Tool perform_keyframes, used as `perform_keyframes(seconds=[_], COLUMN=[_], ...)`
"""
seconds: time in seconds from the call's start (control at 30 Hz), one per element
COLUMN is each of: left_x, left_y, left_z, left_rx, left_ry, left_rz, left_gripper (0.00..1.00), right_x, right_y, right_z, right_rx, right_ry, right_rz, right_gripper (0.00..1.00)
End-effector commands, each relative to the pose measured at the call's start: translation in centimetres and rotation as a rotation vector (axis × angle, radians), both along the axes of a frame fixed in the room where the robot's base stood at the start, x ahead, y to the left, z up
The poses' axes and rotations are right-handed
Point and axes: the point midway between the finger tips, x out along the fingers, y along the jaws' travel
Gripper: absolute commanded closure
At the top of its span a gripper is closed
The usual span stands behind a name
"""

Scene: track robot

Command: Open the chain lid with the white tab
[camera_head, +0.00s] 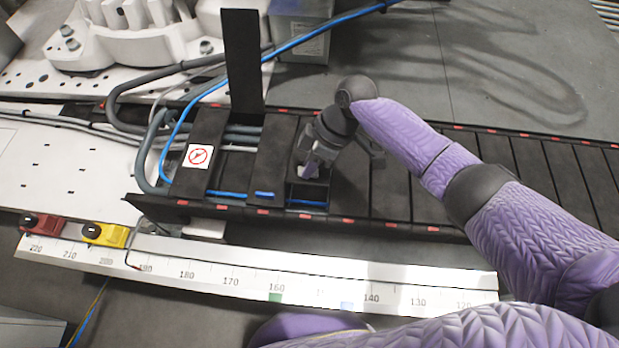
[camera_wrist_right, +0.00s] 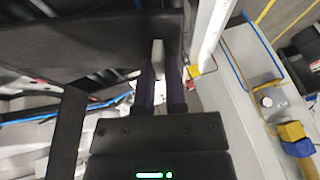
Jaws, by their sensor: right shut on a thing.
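The dark cable chain (camera_head: 385,190) runs across the head view, with a row of flat black lids. One lid (camera_head: 242,62) stands upright, left of my right gripper. My right gripper (camera_head: 308,172) is at the chain, over a gap where blue cable shows. In the right wrist view its two dark fingers (camera_wrist_right: 160,88) are shut on the white tab (camera_wrist_right: 157,52). The tab sits at the edge of a broad black lid panel (camera_wrist_right: 85,45), which is close to the fingers. In the head view the gripper mostly hides the tab. My left gripper is not in view.
A white ruler strip (camera_head: 215,270) lies in front of the chain, with a red block (camera_head: 42,225) and a yellow block (camera_head: 105,235) near its left end. Grey hoses (camera_head: 128,105) and a blue cable (camera_head: 320,33) enter from behind. A no-touch sign (camera_head: 198,156) is on one lid.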

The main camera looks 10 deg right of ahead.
Motion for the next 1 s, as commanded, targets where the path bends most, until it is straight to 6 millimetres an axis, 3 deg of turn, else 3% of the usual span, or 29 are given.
perform_keyframes(seconds=[0.1, 0.33, 0.97, 1.0], left_x=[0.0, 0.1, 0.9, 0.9], left_y=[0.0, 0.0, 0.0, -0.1], left_z=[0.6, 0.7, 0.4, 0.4], left_rx=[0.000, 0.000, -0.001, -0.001], left_ry=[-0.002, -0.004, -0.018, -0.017], left_rz=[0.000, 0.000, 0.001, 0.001], left_gripper=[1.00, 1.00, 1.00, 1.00], right_x=[1.2, 2.7, 3.5, 3.5], right_y=[-0.4, -0.9, -1.4, -1.4], right_z=[1.8, 3.5, 4.2, 4.2], right_rx=[-0.004, -0.005, -0.009, -0.009], right_ry=[-0.012, -0.014, -0.013, -0.013], right_rz=[-0.004, -0.006, -0.010, -0.010], right_gripper=[1.00, 1.00, 1.00, 0.79])
